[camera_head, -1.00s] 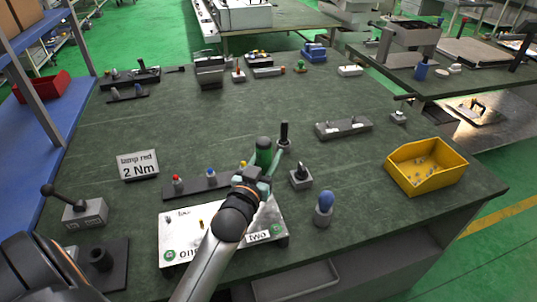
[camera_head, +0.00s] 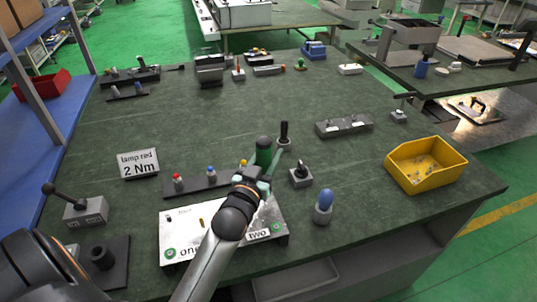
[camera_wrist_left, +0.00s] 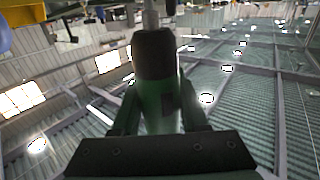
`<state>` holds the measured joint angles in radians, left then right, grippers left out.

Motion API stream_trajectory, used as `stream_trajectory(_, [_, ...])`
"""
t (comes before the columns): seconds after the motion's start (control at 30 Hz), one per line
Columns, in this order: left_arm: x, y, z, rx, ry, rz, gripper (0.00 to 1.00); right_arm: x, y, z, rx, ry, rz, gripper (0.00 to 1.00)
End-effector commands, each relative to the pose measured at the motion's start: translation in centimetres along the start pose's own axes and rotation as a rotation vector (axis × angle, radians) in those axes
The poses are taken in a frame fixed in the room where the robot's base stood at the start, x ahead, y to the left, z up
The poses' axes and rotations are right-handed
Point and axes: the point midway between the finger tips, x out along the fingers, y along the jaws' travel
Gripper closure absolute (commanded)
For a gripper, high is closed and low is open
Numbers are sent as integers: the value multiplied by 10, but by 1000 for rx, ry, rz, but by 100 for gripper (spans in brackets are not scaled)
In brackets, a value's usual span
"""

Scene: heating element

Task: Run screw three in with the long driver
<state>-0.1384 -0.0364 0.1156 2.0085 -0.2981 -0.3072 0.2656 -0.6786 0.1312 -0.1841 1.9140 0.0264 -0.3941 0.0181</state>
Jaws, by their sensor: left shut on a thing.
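My left gripper (camera_head: 264,183) is shut on the green driver (camera_head: 263,155), which stands roughly upright with a dark upper end. The driver also shows in the left wrist view (camera_wrist_left: 158,105), its green handle between the fingers and a grey part beyond its dark collar. The white plate (camera_head: 185,242) lies below my arm, with labels "four", "one" and "two" readable. A brass-coloured screw (camera_head: 201,222) stands on it. My forearm covers the plate's middle, so a label "three" and the driver's tip are hidden. My right gripper is not in view.
A sign (camera_head: 138,165) reads "lamp red 2 Nm". A dark strip (camera_head: 195,188) with red, blue and yellow lamps lies behind the plate. A blue-topped piece (camera_head: 324,205) and a grey block (camera_head: 301,178) stand to the right. A yellow bin (camera_head: 425,165) holds small parts.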

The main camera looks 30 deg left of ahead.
Motion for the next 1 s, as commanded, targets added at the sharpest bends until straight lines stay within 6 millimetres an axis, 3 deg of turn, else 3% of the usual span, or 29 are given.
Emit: stream_trajectory(1.0, [0,0,11,0,-2,0,100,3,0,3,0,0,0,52])
